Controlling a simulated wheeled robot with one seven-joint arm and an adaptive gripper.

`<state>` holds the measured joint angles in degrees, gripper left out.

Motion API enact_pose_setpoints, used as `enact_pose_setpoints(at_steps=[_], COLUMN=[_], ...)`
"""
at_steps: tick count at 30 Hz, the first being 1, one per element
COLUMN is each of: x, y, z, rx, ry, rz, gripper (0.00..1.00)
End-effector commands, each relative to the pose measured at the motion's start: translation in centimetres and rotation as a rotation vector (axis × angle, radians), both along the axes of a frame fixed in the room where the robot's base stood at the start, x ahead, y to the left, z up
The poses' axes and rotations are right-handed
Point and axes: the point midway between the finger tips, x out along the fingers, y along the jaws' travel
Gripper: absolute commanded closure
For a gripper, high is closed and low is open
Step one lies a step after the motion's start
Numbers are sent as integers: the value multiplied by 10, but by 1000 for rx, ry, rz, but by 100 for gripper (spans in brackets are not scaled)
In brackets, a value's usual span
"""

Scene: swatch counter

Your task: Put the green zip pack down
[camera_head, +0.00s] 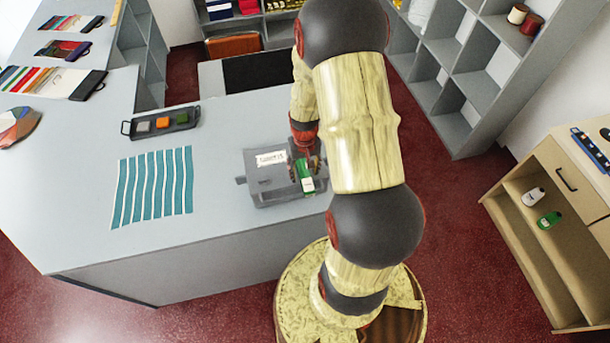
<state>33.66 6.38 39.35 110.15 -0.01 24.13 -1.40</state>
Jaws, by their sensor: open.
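The green zip pack (307,184), green with a white patch, is at the right part of a grey labelled box (264,184) on the counter. I cannot tell whether it lies in the box or on top of it. My gripper (306,167) is right at the pack's far end, pointing down, with its fingers open around or just above it. My arm hides the box's right side and part of the gripper, so contact with the pack is unclear.
A dark tray (183,128) with small coloured blocks and a striped blue-green sheet (153,188) lie on the counter (226,125) to the left. Swatch cards (52,82) lie farther left. A wooden cabinet (545,168) with small bottles stands at right. Bare counter lies between sheet and box.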

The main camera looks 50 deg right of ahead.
Motion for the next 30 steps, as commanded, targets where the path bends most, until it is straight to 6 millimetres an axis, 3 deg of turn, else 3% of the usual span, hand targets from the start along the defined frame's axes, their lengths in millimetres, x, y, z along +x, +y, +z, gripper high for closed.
enact_pose_setpoints(at_steps=[4, 30], x=[0, 0], y=[0, 0], z=[0, 0], rx=[0, 0], ry=[0, 0], rz=[0, 0], gripper=[50, 99])
